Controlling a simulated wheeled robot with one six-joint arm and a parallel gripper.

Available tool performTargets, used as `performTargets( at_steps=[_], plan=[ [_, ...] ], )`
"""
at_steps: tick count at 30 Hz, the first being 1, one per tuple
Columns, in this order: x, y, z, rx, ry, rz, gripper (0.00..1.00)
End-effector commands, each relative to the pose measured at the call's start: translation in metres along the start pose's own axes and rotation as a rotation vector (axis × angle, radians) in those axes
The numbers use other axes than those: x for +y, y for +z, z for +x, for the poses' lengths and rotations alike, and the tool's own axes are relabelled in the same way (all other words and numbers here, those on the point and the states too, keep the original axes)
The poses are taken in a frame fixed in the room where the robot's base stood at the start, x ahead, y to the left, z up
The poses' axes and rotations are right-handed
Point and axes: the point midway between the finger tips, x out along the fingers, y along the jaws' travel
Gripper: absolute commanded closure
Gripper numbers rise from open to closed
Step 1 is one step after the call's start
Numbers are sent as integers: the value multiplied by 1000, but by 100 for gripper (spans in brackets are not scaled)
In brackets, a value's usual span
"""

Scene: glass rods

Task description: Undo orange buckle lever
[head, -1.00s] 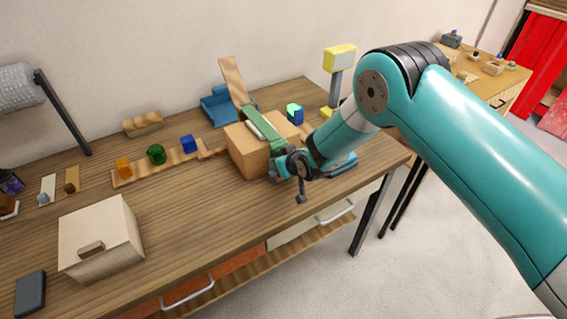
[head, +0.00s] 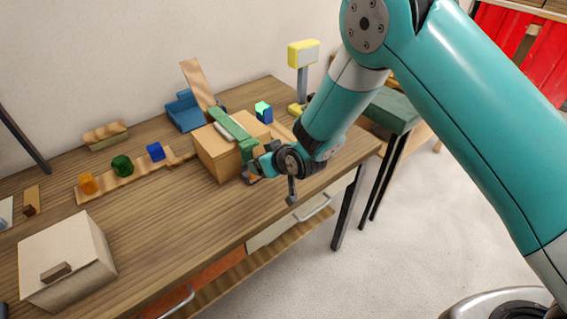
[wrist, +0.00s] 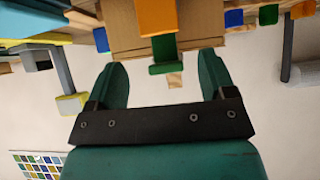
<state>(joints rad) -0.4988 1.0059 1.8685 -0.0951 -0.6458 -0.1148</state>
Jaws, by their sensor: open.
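A cardboard box (head: 215,158) stands on the workbench with a green strap (head: 228,122) over its top and down its front. In the wrist view the box (wrist: 120,28) is at the top, with the orange lever (wrist: 157,17) at its middle. A green strap end (wrist: 165,52) shows just below the lever. My gripper (wrist: 163,80) is open; its two fingers point at the box, one to each side of the strap end, with nothing between them. In the head view my gripper (head: 252,172) is at the box's front right, and the wrist hides most of the lever.
A wooden strip with orange (head: 88,183), green (head: 122,166) and blue (head: 156,152) blocks lies left of the box. A pale lidded box (head: 65,260) stands at front left. A yellow-headed post (head: 303,55) stands behind right.

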Motion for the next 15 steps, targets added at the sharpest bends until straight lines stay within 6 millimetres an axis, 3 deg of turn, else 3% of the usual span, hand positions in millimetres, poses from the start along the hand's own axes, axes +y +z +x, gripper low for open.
performTargets(
  at_steps=[9,15],
  plan=[
    [0,2,-71,1,0,-1,23],
    [0,1,-92,1,0,0,23]
  ],
)
